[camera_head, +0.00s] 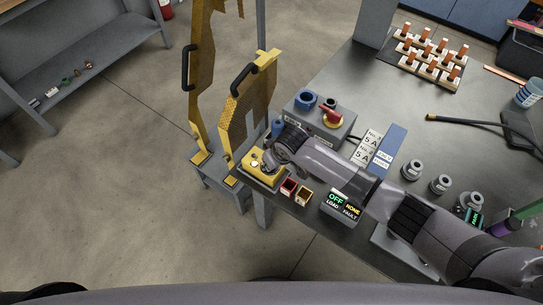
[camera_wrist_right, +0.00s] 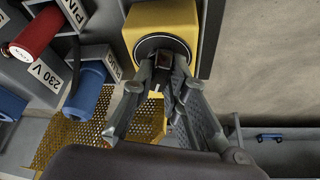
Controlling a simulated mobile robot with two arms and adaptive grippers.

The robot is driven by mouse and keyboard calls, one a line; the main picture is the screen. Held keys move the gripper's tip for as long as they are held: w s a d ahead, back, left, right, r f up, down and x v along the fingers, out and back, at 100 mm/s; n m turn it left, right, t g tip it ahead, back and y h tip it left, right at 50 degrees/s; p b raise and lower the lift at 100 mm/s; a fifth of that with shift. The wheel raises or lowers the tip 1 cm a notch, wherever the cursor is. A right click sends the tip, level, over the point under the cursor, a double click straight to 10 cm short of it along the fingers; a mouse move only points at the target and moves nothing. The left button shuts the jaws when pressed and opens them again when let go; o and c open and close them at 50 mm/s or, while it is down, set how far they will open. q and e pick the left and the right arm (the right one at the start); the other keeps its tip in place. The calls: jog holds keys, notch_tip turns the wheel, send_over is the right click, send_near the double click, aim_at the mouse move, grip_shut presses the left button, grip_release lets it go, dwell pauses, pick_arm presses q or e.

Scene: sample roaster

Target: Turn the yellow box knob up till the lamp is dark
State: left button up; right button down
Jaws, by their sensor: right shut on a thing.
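The yellow box (camera_head: 262,178) sits at the left corner of the grey table. It also shows at the top of the right wrist view (camera_wrist_right: 150,14). Its round dark knob (camera_wrist_right: 163,41) faces my right gripper. My right gripper (camera_wrist_right: 164,68) is shut on the knob, with its fingertips over the middle of the dial; a small dark red patch shows between them. In the head view my right gripper (camera_head: 268,160) reaches the box from the right and covers part of its top. My left gripper is not in view.
A grey box with a red knob (camera_head: 332,116) and blue sockets stands behind. Perforated yellow guards (camera_head: 247,107) rise to the left. Small red and brown blocks (camera_head: 289,186) and a display (camera_head: 342,204) reading OFF LOAD, NONE FAULT stand near the front edge.

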jog(key=shift+m, duration=0.4)
jog(key=c, duration=1.6)
grip_release()
jog(key=v, duration=1.2)
jog(key=shift+s+a, duration=0.1)
jog(key=shift+a, duration=0.05)
